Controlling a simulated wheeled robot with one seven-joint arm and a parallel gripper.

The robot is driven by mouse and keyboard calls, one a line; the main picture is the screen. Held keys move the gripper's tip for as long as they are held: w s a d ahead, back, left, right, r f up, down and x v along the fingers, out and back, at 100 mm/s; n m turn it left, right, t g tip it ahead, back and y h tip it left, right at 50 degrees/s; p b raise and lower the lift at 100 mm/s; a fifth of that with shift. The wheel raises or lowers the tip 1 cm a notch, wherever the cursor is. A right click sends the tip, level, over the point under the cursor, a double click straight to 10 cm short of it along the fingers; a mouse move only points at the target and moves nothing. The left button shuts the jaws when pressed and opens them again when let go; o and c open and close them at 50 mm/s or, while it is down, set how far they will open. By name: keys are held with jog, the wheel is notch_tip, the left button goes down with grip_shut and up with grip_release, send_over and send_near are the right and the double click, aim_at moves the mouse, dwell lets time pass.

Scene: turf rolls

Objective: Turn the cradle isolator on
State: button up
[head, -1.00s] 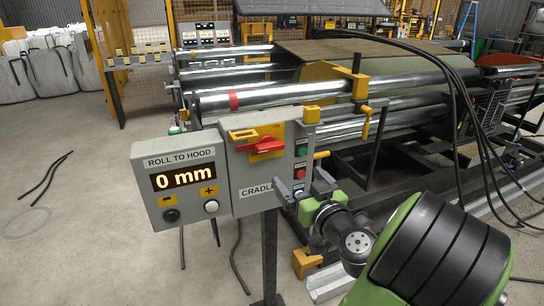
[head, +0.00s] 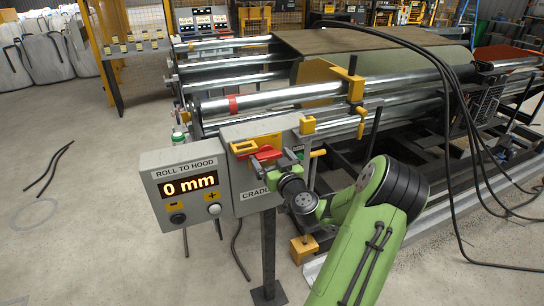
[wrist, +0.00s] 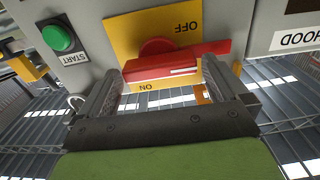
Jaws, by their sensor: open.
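The cradle isolator is a red rotary handle (head: 266,153) on a yellow plate (head: 240,147), on a grey control box labelled CRADLE. In the wrist view, upside down, the red handle (wrist: 180,68) lies level across the yellow plate (wrist: 125,30), between the words OFF and ON. My gripper (head: 277,160) is at the handle's right and lower side in the head view, hiding part of it. In the wrist view my gripper (wrist: 161,74) is open. One fingertip is near the handle's left end, the other overlaps its right part. I cannot tell whether they touch it.
A green START button (wrist: 58,38) sits beside the plate. A display box (head: 187,187) reading "ROLL TO HOOD 0 mm" adjoins the control box at left. Steel rollers (head: 275,98) stand behind. Black cables hang at right; open floor (head: 110,240) lies at left.

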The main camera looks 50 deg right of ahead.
jog(key=shift+c, duration=0.5)
jog(key=c, duration=0.7)
jog(key=shift+c, duration=0.2)
jog(key=m+b, duration=0.1)
jog(key=m, duration=0.3)
jog(key=shift+d+f+m+b, duration=0.1)
jog(key=shift+m+b, duration=0.2)
jog(key=shift+m, duration=0.1)
jog(key=m, duration=0.4)
jog(key=shift+s+m, duration=0.1)
jog(key=shift+m, duration=0.2)
jog(key=m, duration=0.4)
jog(key=shift+d, duration=0.1)
jog(key=shift+f+m+p, duration=0.2)
jog(key=shift+m+p, duration=0.4)
jog(key=shift+m, duration=1.6)
